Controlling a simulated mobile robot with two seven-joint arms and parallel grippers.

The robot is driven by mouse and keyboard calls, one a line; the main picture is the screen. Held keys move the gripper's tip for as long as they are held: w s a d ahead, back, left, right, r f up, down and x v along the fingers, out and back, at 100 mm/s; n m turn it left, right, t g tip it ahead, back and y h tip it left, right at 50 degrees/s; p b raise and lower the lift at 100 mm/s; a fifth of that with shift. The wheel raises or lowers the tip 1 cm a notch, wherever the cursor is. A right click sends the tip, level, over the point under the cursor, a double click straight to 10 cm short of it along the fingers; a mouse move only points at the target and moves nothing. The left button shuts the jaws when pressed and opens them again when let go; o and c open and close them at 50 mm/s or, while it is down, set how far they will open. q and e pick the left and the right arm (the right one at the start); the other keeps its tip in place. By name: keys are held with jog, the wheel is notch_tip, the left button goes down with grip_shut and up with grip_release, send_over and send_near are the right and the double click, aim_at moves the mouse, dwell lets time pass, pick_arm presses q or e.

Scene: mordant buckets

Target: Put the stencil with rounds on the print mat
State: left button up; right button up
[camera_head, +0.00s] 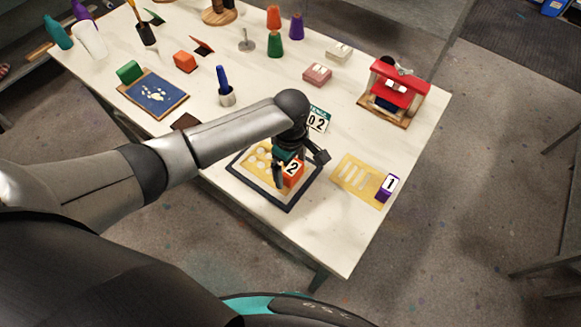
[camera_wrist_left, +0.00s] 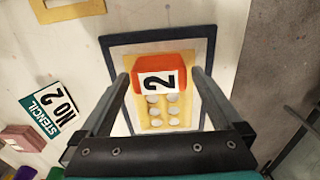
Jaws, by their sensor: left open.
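The stencil with rounds (camera_head: 257,158) is a yellow plate with round holes and an orange grip block (camera_head: 293,173) marked 2. It lies within the dark border of the white print mat (camera_head: 268,202) near the table's front edge. The gripper hides part of the stencil in the head view. My right gripper is not in view.
A yellow slotted stencil (camera_head: 354,172) with a purple block (camera_head: 387,188) marked 1 lies right of the mat. A number sign (camera_head: 317,120) stands behind my gripper. A red-topped press (camera_head: 398,88) is at the back right. A blue stamp-like tool in a cup (camera_head: 226,97) stands farther left.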

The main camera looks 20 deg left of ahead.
pick_arm(q)
notch_tip(320, 180, up, 11)
jog(key=p, duration=0.1)
jog(key=shift+r+p, duration=0.2)
jog(key=shift+p, duration=0.1)
